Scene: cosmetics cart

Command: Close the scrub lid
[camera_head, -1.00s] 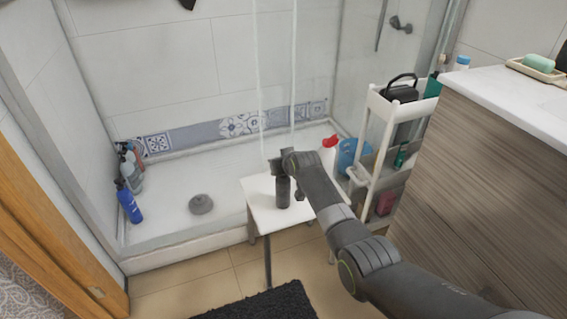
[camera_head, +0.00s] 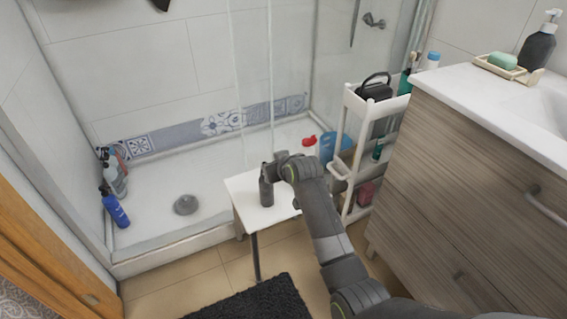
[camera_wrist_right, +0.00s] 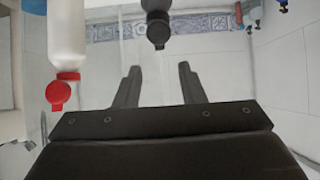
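A dark bottle (camera_head: 266,190) stands on the white stool (camera_head: 245,205); its dark capped end (camera_wrist_right: 158,30) shows in the right wrist view, beyond my fingertips. A white bottle (camera_wrist_right: 66,40) with a red flip cap (camera_wrist_right: 59,92) is at the left of that view; the cap's round lid appears swung open. In the head view its red top (camera_head: 309,141) shows behind my right arm. No label is readable, so I cannot tell by name which bottle is the scrub. My right gripper (camera_wrist_right: 158,68) is open and empty, close to the dark bottle. My left gripper is out of view.
A white cart (camera_head: 352,130) with toiletries stands right of the stool, beside the wooden vanity (camera_head: 450,170). A blue container (camera_head: 327,146) is near the cart. Bottles, including a blue one (camera_head: 115,208), stand in the shower's left corner. A dark mat (camera_head: 255,300) lies in front.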

